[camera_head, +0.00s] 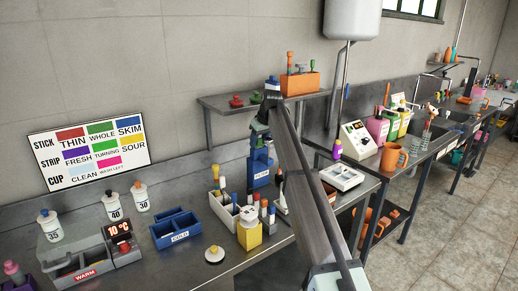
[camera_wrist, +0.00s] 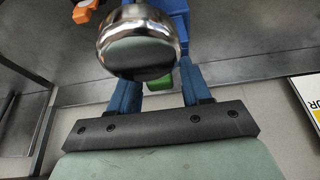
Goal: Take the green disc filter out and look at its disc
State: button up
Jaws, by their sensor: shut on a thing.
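My gripper (camera_head: 259,146) points down over the workbench, just above a tall blue block with a white label (camera_head: 260,172). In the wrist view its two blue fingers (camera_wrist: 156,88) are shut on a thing. A shiny, rounded metal piece (camera_wrist: 140,35) fills the space in front of the fingertips and hides them. A small green part, seemingly of the green disc filter (camera_wrist: 157,93), shows between the fingers beneath the metal. The disc's face cannot be made out. In the head view the held thing is too small to tell apart from the blue block.
A shelf (camera_head: 220,103) with red and green pieces and an orange box (camera_head: 300,84) is behind the gripper. A white rack (camera_head: 225,212), yellow container (camera_head: 249,236) and blue COLD tray (camera_head: 176,230) crowd the bench. Some bare bench shows at the front.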

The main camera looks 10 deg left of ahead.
jog(key=shift+r, duration=0.15)
notch_tip(320, 180, up, 17)
dwell(2.0)
dwell(0.7)
